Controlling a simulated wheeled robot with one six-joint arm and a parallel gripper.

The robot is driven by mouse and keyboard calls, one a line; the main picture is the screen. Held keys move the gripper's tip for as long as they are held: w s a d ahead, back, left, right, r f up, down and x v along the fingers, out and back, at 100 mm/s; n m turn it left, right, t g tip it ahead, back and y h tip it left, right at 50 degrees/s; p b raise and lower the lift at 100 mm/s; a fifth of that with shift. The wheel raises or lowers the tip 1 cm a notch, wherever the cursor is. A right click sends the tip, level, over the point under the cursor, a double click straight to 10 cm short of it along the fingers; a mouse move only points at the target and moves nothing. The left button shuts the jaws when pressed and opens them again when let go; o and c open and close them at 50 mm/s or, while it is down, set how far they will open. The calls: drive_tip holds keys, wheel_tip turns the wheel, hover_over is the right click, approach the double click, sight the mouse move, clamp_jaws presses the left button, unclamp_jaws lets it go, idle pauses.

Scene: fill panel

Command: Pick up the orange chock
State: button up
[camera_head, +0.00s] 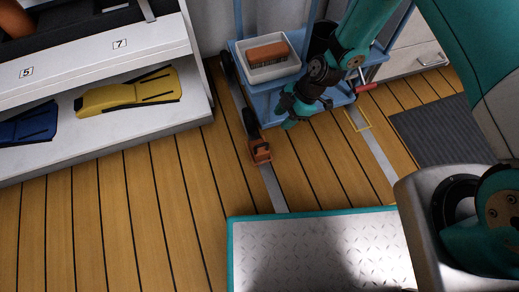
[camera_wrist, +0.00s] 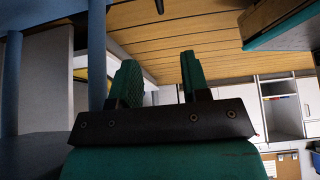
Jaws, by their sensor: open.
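The orange chock (camera_head: 260,152) sits on the wooden floor in the head view, against or close to a dark wheel of the blue cart. My gripper (camera_head: 287,114) is above and to the right of it in the picture, apart from it, beside the cart. In the wrist view my gripper (camera_wrist: 158,68) shows two teal fingers spread apart with nothing between them. I cannot make out the chock in the wrist view.
The blue cart (camera_head: 243,88) carries a white bin (camera_head: 271,72) with a brown brush (camera_head: 267,53). A white shelf (camera_head: 150,133) with yellow and blue fins stands left. A grey strip (camera_head: 270,187) runs along the floor. Open planks lie left of the chock.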

sight(262, 144)
drive_tip(key=b+x, duration=0.2)
drive_tip(key=x, duration=0.1)
drive_tip(key=b+x, duration=0.2)
drive_tip(key=x, duration=0.2)
drive_tip(key=b+x, duration=0.2)
drive_tip(key=x, duration=0.2)
drive_tip(key=shift+d+f+b, duration=0.3)
drive_tip(key=shift+f, duration=0.15)
drive_tip(key=shift+a+f, duration=0.25)
drive_tip(key=b+x, duration=0.5)
drive_tip(key=shift+s+f, duration=0.1)
drive_tip(key=shift+f, duration=0.05)
clamp_jaws()
